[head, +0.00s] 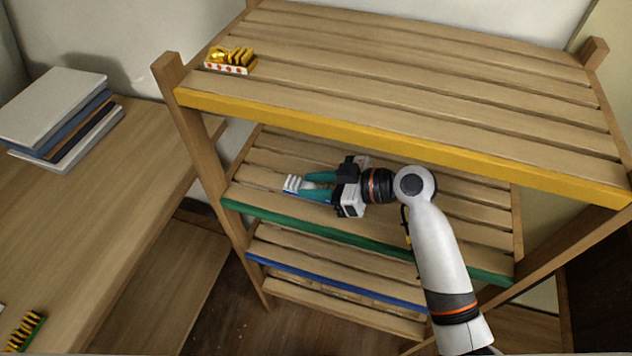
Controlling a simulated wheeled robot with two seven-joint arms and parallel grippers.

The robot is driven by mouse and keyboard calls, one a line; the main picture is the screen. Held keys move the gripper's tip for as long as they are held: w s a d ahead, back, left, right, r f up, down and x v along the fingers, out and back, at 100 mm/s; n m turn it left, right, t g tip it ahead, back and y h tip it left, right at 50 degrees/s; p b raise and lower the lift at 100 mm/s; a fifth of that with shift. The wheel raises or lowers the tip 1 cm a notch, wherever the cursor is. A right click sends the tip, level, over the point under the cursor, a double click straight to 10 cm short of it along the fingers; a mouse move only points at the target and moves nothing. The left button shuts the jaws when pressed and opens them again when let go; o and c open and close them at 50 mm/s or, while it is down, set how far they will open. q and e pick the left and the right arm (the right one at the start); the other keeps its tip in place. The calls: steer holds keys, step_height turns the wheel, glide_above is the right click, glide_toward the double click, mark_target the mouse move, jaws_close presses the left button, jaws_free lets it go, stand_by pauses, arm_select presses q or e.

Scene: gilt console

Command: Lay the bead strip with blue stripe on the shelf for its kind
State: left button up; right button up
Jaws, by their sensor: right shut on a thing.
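My right gripper (308,186) reaches in from the right, its fingers pointing left, in the gap between the yellow-edged and green-edged shelves. It is shut on a small white bead strip (291,184); a bit of blue shows low beside the fingers. The fingers hide most of the strip, and I cannot tell whether it touches the slats. The rack has a top shelf with a yellow edge (400,146), a middle shelf with a green edge (345,236) and a lower shelf with a blue edge (335,281). My left gripper is not in view.
A strip with gold pieces and red dots (230,62) lies on the top shelf's left end. A green-edged strip with yellow pieces (25,330) is on the wooden desk (90,220) at lower left. Books (55,115) are stacked there. The visible blue-edged shelf slats look bare.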

steer(key=o, duration=1)
steer(key=shift+f, duration=0.1)
steer(key=b+v, duration=0.2)
steer(key=v, duration=0.9)
steer(key=shift+s+d+r, duration=0.2)
steer(key=shift+d+r, duration=0.2)
steer(key=shift+d, duration=0.05)
